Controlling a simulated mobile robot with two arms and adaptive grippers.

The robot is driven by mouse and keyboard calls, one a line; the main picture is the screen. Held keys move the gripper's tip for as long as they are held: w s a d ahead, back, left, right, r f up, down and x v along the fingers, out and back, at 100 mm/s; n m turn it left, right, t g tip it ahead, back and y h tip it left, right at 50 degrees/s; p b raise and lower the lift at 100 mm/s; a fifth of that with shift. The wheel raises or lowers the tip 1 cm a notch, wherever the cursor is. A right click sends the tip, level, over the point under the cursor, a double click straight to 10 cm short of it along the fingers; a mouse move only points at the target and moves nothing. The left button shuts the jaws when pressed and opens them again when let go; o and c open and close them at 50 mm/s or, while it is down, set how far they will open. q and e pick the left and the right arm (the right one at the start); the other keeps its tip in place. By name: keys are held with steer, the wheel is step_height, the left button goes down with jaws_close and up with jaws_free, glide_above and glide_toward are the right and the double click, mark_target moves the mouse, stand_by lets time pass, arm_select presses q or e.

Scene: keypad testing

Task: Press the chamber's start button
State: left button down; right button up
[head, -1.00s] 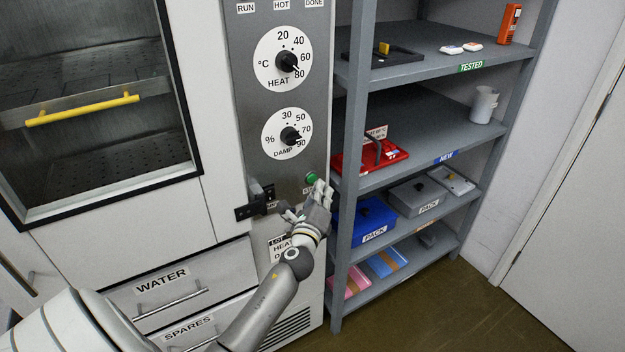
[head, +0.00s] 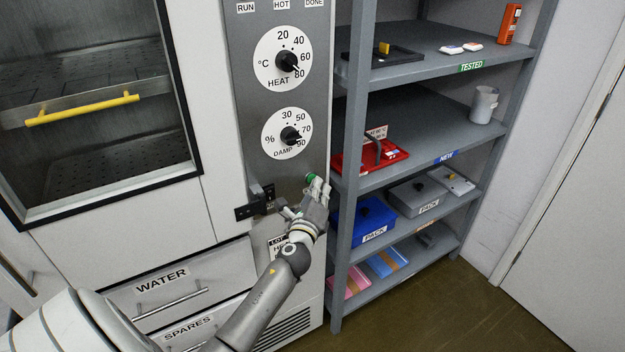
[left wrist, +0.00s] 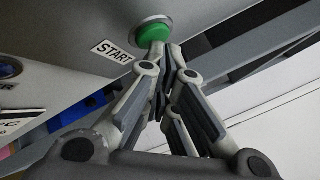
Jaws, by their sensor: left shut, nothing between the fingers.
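The chamber's green start button (head: 311,178) is on the right edge of its grey control panel, below the DAMP dial. My left gripper (head: 318,186) is at the button in the head view and partly covers it and its label. In the left wrist view the green button (left wrist: 154,34) stands out from the panel beside the START label (left wrist: 113,51). The shut fingertips of my left gripper (left wrist: 160,50) are right at the button's lower face and seem to touch it. The gripper holds nothing. My right gripper is not in view.
A black latch (head: 257,203) projects from the panel just left of the gripper. A shelf rack's grey upright (head: 350,200) stands close on the right, with a red tray (head: 350,160) and a blue PACK box (head: 345,232) on its shelves. Drawers (head: 160,283) are below.

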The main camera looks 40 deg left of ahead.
arm_select(q)
steer(key=shift+a, duration=0.2)
stand_by(0.3)
steer(key=shift+s+d, duration=0.25)
steer(key=shift+d, duration=0.5)
steer(key=shift+d, duration=0.1)
steer(key=shift+s+d, duration=0.3)
steer(key=shift+d, duration=0.45)
steer(key=shift+s+d, duration=0.35)
steer(key=shift+d, duration=0.4)
steer(key=shift+s+d, duration=0.3)
steer(key=shift+d, duration=0.45)
